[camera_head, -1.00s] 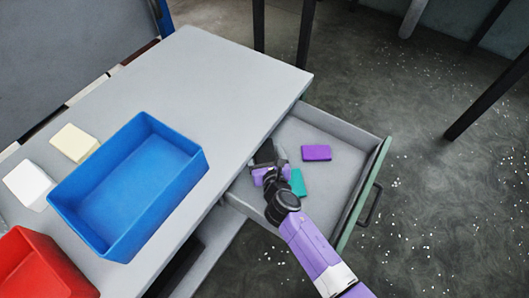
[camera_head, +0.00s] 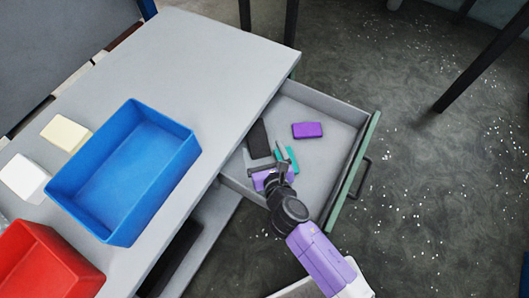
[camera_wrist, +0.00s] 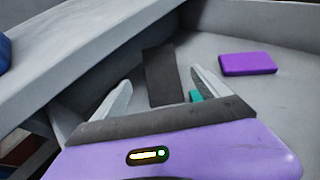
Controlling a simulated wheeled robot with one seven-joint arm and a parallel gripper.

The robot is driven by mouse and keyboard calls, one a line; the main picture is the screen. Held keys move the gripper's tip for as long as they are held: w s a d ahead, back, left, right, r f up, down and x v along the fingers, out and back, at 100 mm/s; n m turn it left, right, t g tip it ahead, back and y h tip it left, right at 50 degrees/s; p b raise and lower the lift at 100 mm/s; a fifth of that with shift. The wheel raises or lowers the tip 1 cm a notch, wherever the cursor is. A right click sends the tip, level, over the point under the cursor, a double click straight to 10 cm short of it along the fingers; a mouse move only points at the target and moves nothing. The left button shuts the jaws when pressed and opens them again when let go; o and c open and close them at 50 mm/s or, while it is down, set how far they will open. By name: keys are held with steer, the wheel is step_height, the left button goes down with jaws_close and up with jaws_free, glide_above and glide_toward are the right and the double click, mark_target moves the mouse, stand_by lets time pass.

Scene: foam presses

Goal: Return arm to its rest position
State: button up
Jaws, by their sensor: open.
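My gripper (camera_head: 267,163) is open and empty over the near part of the open drawer (camera_head: 330,155). In the wrist view its two fingers (camera_wrist: 160,80) stand wide apart. A dark block (camera_head: 258,138) lies in the drawer just beyond the fingers; it also shows between them in the wrist view (camera_wrist: 160,72). A teal block (camera_head: 293,157) is partly hidden by the right finger. A purple block (camera_head: 307,130) lies apart, farther right, and is clear in the wrist view (camera_wrist: 248,63).
The grey tabletop (camera_head: 205,60) lies left of the drawer. On it stand a blue bin (camera_head: 120,240), a red bin (camera_head: 85,275), a cream block (camera_head: 66,132) and a white block (camera_head: 23,177). Speckled floor (camera_head: 420,190) is open to the right. A dark table leg (camera_head: 480,70) stands beyond.

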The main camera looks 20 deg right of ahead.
steer(key=shift+v, duration=0.9)
steer(key=shift+d, duration=0.15)
